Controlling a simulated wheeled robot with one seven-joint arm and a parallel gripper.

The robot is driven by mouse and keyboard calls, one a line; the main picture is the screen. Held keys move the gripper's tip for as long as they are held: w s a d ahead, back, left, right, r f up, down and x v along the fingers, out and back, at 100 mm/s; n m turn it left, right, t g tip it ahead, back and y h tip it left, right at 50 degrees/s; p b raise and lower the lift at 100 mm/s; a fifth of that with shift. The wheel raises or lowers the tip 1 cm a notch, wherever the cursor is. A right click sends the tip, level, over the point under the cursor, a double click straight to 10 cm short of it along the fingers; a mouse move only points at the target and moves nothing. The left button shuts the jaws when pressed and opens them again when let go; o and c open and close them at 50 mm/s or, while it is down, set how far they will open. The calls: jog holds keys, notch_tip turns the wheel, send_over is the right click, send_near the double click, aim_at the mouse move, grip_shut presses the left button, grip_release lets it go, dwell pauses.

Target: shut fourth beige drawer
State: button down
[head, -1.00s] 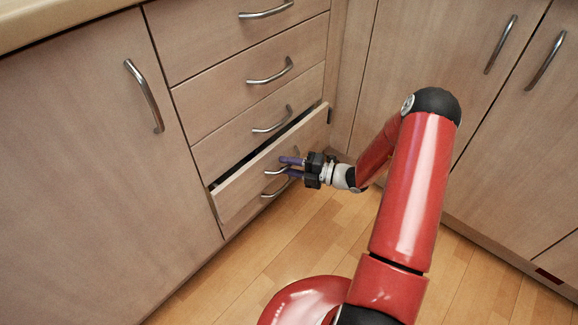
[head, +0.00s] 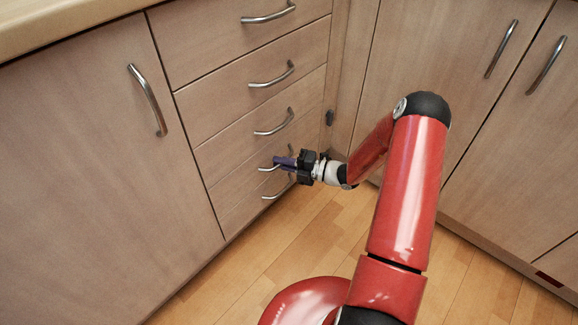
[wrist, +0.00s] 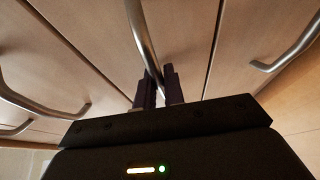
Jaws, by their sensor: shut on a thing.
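The fourth beige drawer (head: 238,187) from the top is flush with the cabinet front in the head view, with no dark gap above it. Its curved metal handle (head: 268,168) is partly hidden by my gripper (head: 278,163). My gripper's purple fingers are closed on that handle. In the wrist view the handle (wrist: 141,40) runs down between the two dark fingertips of my gripper (wrist: 158,90).
More drawers with metal handles lie above (head: 272,75) and one below (head: 272,191). A tall cupboard door (head: 90,160) is at the left, and cupboard doors (head: 480,100) stand at the right. The wooden floor (head: 250,270) is clear.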

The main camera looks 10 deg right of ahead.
jog(key=shift+w+a, duration=0.1)
jog(key=shift+w, duration=0.1)
jog(key=c, duration=1.5)
grip_release()
jog(key=v, duration=0.7)
jog(key=shift+s+d, duration=0.25)
jog(key=shift+d, duration=0.05)
